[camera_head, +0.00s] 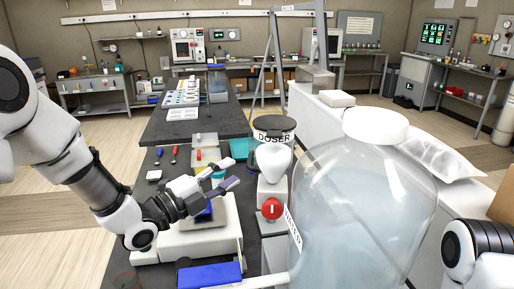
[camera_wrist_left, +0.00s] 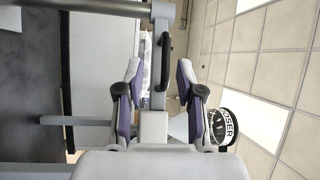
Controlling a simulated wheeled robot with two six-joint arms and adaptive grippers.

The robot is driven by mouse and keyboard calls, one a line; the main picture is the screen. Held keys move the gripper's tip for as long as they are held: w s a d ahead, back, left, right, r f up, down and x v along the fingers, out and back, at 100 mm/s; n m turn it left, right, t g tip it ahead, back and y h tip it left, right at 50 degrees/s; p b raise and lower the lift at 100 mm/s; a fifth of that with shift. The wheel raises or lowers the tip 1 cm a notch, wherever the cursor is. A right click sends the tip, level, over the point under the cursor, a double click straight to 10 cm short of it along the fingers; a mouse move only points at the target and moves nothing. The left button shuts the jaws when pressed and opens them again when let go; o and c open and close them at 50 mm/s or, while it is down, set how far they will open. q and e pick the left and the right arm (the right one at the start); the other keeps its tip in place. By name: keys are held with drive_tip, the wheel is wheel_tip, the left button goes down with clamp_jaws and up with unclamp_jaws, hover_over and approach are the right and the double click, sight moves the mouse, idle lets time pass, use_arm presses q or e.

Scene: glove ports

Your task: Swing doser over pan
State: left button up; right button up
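The doser (camera_head: 275,128) is a dark-lidded container labelled DOSER, with a white rounded body below it, right of my left gripper. Its label also shows at the right in the left wrist view (camera_wrist_left: 230,122). My left gripper (camera_head: 232,174) has its two fingers apart, just left of the white body. In the left wrist view the fingers (camera_wrist_left: 158,72) are spread on either side of a pale post with a dark handle (camera_wrist_left: 165,60); contact cannot be told. A white balance-like unit (camera_head: 195,241) sits below the gripper; its pan is largely hidden. My right gripper is out of view.
A large translucent jar (camera_head: 365,190) with a white cap fills the right foreground. A red knob (camera_head: 272,208) sits below the doser. A blue block (camera_head: 210,275) is at the front edge. Trays and small tools lie on the dark bench (camera_head: 150,200) behind.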

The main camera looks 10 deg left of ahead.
sight(249, 160)
use_arm(q)
drive_tip(key=x, duration=0.2)
drive_tip(key=p+x, duration=0.1)
drive_tip(key=x, duration=0.1)
drive_tip(key=p+x, duration=0.1)
drive_tip(key=x, duration=0.1)
drive_tip(key=shift+s+d+r, duration=0.15)
drive_tip(key=shift+d+r, duration=0.15)
drive_tip(key=shift+d, duration=0.25)
drive_tip(key=shift+s+r, duration=0.2)
drive_tip(key=shift+s, duration=0.1)
drive_tip(key=shift+s+r, duration=0.1)
drive_tip(key=shift+s, duration=0.05)
drive_tip(key=c, duration=0.3)
drive_tip(key=shift+a, duration=0.1)
clamp_jaws()
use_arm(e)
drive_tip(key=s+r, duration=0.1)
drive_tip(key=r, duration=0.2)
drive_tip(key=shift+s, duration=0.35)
